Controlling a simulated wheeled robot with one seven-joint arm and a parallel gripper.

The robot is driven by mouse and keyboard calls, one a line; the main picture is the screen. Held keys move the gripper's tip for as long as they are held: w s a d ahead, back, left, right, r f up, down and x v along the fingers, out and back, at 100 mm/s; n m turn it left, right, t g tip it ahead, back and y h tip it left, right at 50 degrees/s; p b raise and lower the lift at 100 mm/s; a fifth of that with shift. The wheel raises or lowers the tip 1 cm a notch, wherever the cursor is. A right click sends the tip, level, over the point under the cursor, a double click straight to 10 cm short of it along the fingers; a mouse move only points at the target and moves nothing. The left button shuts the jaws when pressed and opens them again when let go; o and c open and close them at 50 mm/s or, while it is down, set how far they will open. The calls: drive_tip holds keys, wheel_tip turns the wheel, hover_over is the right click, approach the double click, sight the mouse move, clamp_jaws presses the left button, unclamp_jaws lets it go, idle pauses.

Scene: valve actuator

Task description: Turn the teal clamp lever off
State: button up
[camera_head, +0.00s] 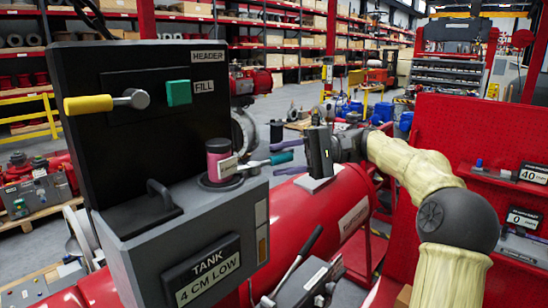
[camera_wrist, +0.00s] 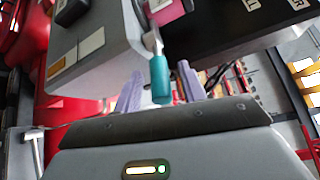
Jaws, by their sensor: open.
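The teal clamp lever (camera_head: 282,158) sticks out to the right from the base of a pink canister (camera_head: 219,160) on the grey tank housing. In the wrist view, its teal handle (camera_wrist: 160,82) points toward my palm on a metal shank. My gripper (camera_head: 277,151) is open, with one lavender finger on each side of the handle. The wrist view also shows my gripper (camera_wrist: 161,70) with gaps between the handle and both fingers. The pink canister shows partly at the top there (camera_wrist: 165,12).
A black panel (camera_head: 130,140) with a yellow-handled lever (camera_head: 105,102) and a teal square knob (camera_head: 179,93) rises behind the housing. The grey housing (camera_head: 185,225) carries a tank label. A red pipe (camera_head: 335,195) runs below my gripper. A red pegboard (camera_head: 470,135) stands at right.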

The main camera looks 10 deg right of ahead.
drive_tip(key=shift+a+f, duration=0.1)
drive_tip(key=shift+a, duration=1.1)
drive_tip(key=shift+c, duration=0.2)
clamp_jaws()
drive_tip(key=shift+f, duration=0.1)
